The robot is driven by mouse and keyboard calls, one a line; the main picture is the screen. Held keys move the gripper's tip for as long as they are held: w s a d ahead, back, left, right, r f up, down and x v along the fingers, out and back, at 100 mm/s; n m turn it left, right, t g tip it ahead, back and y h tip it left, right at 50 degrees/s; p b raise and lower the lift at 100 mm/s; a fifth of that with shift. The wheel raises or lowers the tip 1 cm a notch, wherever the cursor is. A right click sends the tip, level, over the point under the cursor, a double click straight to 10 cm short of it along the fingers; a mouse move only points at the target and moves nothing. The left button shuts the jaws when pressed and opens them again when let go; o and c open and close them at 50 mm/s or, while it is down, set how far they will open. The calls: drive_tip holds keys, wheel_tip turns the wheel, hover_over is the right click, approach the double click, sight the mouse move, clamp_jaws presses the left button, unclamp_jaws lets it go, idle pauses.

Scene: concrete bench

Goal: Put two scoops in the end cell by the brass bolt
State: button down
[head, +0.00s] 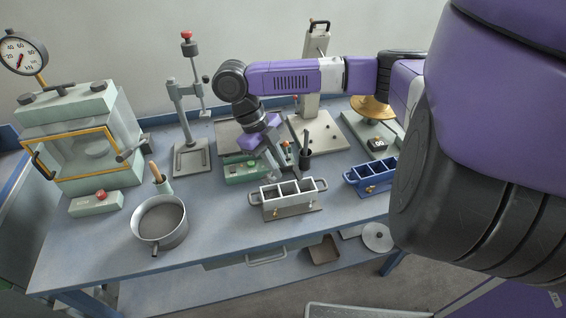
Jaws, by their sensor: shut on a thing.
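A grey mould (268,216) with open cells in a row and a handle at each end stands near the bench's front edge. A blue mould (352,180) of like form stands to its right and shows a small brass-coloured spot on its front. On the grey mould a brass bolt is too small to make out. A round metal pan (174,238) of grey material stands at the left front. My gripper (278,165) is just behind and above the grey mould, pointing down, shut on a slim tool mostly hidden by the fingers. The tool's kind and any load are unclear.
A dark cup with rods (305,158) and a green box (240,170) are close to my gripper. A stand (190,155) and a glass-fronted press (85,150) are at left. Bench between pan and grey mould is clear.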

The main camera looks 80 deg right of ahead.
drive_tip(key=shift+w+d+r+g+y+p, duration=0.15)
drive_tip(key=shift+w+d+g+y+p, duration=0.15)
drive_tip(key=shift+w+d+g+y, duration=0.4)
drive_tip(key=shift+w+d+r+g+p, duration=0.1)
drive_tip(key=shift+w+g+p, duration=0.2)
drive_tip(key=shift+g+p, duration=0.3)
drive_tip(key=shift+d+y, duration=0.1)
drive_tip(key=shift+y, duration=0.2)
